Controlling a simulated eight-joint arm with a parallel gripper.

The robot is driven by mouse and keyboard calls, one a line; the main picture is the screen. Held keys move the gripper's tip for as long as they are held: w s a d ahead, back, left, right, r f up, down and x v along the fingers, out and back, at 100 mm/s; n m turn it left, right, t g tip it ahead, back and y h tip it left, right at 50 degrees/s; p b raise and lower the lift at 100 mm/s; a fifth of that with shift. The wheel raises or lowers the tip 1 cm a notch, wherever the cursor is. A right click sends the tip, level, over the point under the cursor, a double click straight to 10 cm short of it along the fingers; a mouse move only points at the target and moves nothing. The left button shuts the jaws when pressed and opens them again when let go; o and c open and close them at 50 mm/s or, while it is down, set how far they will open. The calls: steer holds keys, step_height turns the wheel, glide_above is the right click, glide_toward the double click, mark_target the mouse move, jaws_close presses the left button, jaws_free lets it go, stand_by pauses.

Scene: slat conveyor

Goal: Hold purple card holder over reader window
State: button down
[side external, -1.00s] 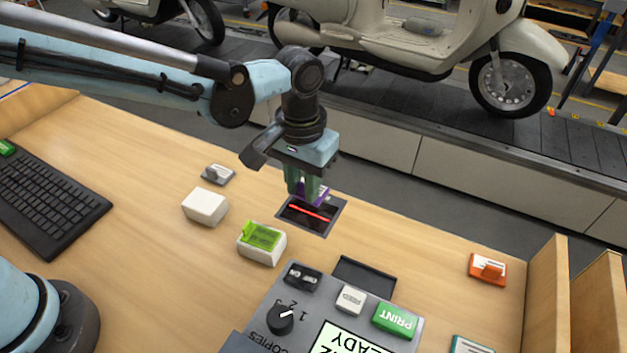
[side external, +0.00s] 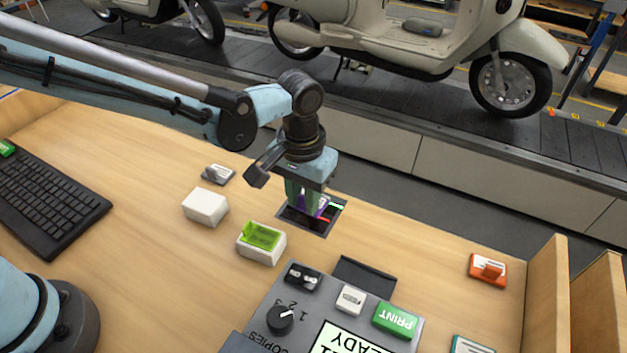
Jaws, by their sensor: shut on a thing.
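My gripper (side external: 305,204) points down, with its green fingers shut on the purple card holder (side external: 323,206). The fingers hide much of the holder. The holder is over the dark reader window (side external: 315,226), which is set in a grey frame in the wooden desk. A red line shows on the window beside the holder, and a green strip shows near its right edge. I cannot tell whether the holder touches the glass.
A grey holder (side external: 218,174) lies further back. A control panel (side external: 300,309) with a PRINT button is in front. An orange holder (side external: 487,269) lies at right.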

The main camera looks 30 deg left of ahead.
steer(key=shift+r, duration=2.7)
